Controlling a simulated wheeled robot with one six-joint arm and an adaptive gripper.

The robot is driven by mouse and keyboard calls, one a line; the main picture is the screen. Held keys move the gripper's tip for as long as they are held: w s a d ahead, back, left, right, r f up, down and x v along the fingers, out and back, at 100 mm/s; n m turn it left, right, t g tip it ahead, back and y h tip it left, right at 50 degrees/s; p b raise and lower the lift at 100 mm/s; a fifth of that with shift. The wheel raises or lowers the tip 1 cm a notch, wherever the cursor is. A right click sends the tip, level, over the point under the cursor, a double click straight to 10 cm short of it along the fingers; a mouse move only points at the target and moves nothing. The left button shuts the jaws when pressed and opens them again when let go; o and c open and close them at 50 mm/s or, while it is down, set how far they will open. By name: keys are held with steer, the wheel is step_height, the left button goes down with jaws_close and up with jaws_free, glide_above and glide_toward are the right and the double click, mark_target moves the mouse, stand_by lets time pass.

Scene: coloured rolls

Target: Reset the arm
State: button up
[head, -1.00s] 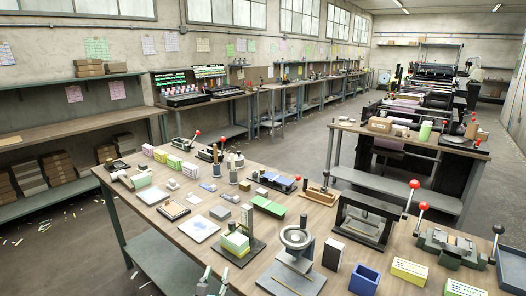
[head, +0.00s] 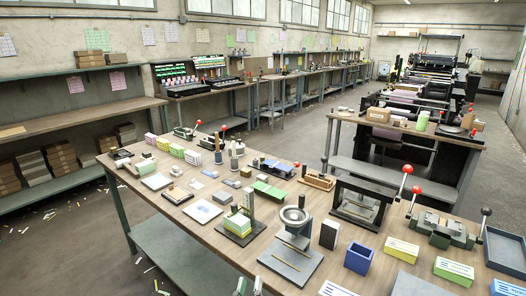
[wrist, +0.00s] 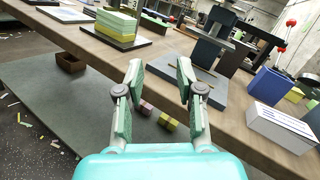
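My gripper (wrist: 160,82) is open in the wrist view. Its two grey-green finger pads stand apart with nothing between them. Behind them are the front edge of the long wooden workbench (wrist: 110,47) and the grey shelf below it. In the head view only the tips of my gripper (head: 249,287) show at the bottom edge, in front of the workbench (head: 205,240). The rest of my arm is out of that view.
A press with a round top (head: 294,216), a blue open box (head: 361,256) and yellow card boxes (head: 454,271) stand along the bench. A brown box (wrist: 70,63) and small purple and yellow pieces lie on the lower shelf. Open floor lies left of the bench.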

steer(key=s+d+f+n+t, duration=0.1)
steer(key=s+d+f+n, duration=0.1)
steer(key=s+d+n, duration=0.6)
steer(key=s+d+f+n+t, duration=0.1)
steer(key=s+d+f+n, duration=0.2)
steer(key=s+d+n, duration=0.5)
steer(key=s+d+r+n+g+y, duration=0.1)
steer(key=s+d+n+g, duration=0.2)
steer(key=s+n, duration=0.5)
steer(key=s+d+r+n+g+y, duration=0.1)
steer(key=s+d+n+g, duration=0.2)
steer(key=s+n, duration=0.6)
steer(key=s, duration=1.3)
steer(key=shift+s+n+y, duration=0.3)
